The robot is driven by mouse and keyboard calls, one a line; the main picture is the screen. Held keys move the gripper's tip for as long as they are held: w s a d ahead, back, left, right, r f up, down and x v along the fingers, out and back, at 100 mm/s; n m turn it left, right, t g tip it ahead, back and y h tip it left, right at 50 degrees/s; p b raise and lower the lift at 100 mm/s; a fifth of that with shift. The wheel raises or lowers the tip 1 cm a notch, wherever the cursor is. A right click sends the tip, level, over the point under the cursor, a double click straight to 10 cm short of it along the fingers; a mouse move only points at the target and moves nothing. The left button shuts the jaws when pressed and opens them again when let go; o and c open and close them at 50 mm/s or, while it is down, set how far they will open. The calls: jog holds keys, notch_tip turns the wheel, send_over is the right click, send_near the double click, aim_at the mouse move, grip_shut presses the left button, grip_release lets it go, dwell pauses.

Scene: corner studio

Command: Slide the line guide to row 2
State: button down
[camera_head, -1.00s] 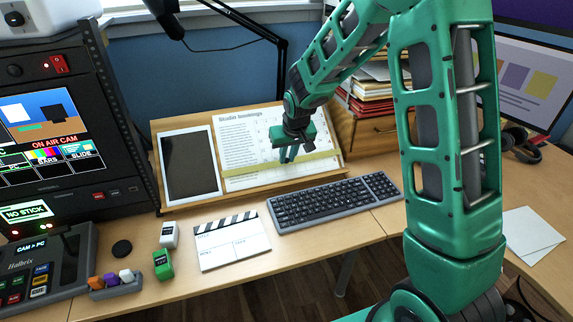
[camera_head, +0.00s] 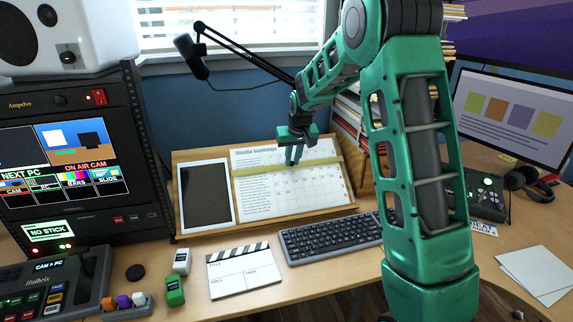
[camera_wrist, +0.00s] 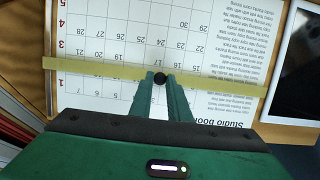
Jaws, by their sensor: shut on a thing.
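The line guide is a yellow strip (camera_head: 322,163) lying across the "Studio bookings" sheet (camera_head: 285,200) on the sloped wooden board. In the wrist view, where the sheet appears upside down, the strip (camera_wrist: 100,69) lies between the row numbers 1 and 3, covering the place between them. It looks slightly tilted there. My gripper (camera_head: 293,160) reaches down to the strip's middle. In the wrist view its fingers (camera_wrist: 161,80) are shut on the strip's small black round knob.
A tablet (camera_head: 206,195) lies left of the sheet on the board. A keyboard (camera_head: 330,238) and a clapperboard (camera_head: 243,270) lie in front. A black lamp-like arm (camera_head: 250,55) reaches over behind the board. Books are stacked to the right.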

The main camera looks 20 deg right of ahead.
jog(key=c, duration=1.6)
grip_release()
jog(key=shift+c, duration=0.2)
jog(key=shift+r, duration=0.1)
jog(key=v, duration=1)
jog(key=shift+r, duration=0.15)
jog(key=shift+s+a, duration=0.15)
jog(key=s+d+f+m+g, duration=0.1)
jog(key=s+f+m+g, duration=0.1)
jog(key=s, duration=2)
jog(key=s+d+f+m+g, duration=0.1)
jog(key=s+f+m+g, duration=0.1)
jog(key=s, duration=2.1)
jog(key=shift+s+d+m+y, duration=0.3)
jog(key=shift+d+y, duration=0.1)
